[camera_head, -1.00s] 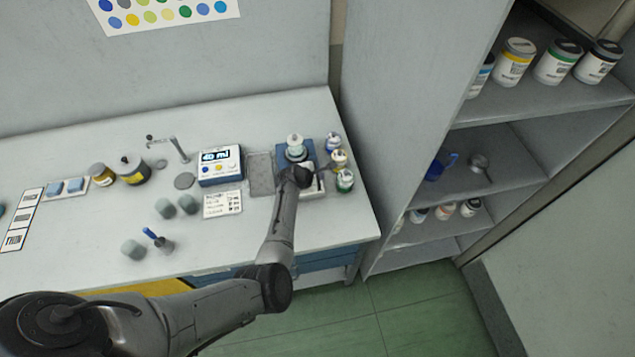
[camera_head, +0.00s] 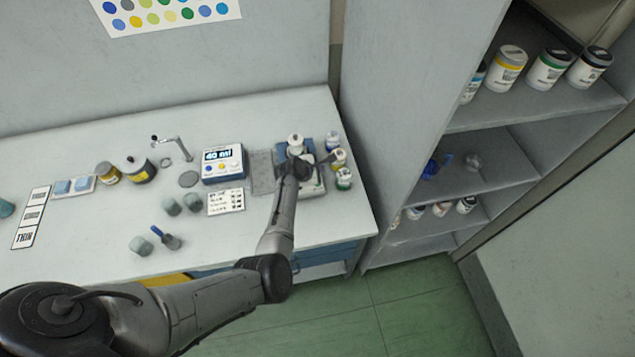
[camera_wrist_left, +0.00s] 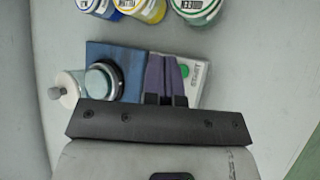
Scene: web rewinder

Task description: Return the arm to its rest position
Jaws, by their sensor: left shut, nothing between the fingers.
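My left arm (camera_head: 281,215) reaches in from the left, over the front edge of the bench. My left gripper (camera_wrist_left: 163,60) is shut and empty, above a small blue device (camera_wrist_left: 110,54) with a white panel (camera_wrist_left: 192,72) and a green button (camera_wrist_left: 184,71). In the head view the gripper (camera_head: 318,160) is small and partly hidden by my wrist, over the same device. I cannot tell its exact height above it. My right gripper is not in view.
Several jars (camera_head: 340,160) stand right of the device. The blue display box (camera_head: 222,163) is to its left. Grey-green cups (camera_head: 170,206) and a blue-handled tool (camera_head: 165,237) are at the left front. A shelf unit (camera_head: 480,190) with cans stands at the right.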

